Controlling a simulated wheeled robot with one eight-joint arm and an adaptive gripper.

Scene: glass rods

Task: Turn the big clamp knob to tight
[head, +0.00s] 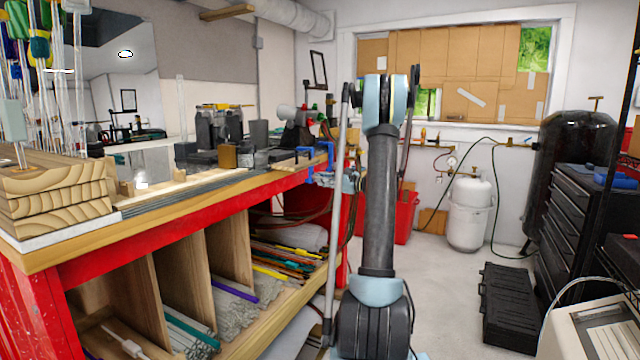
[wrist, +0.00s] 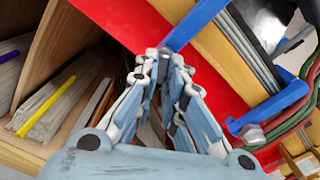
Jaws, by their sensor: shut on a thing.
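In the wrist view a blue bar of the clamp (wrist: 196,24) runs down to my fingertips. My gripper (head: 345,182) is at the clamp, just outside the red bench edge. In the wrist view my gripper (wrist: 167,58) has its fingers drawn together at the end of that blue bar, shut on the clamp's knob. The fingers hide the knob almost wholly, so its turn angle cannot be seen. A second blue clamp part (wrist: 270,110) with a grey bolt end lies to the right.
The wooden bench top (head: 75,252) carries long grey rods and tools. Open shelves below hold glass rods (wrist: 45,105) close to my gripper's left. Hoses (wrist: 295,125) hang at the right. A black case (head: 508,305) lies on the floor, with clear floor before it.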

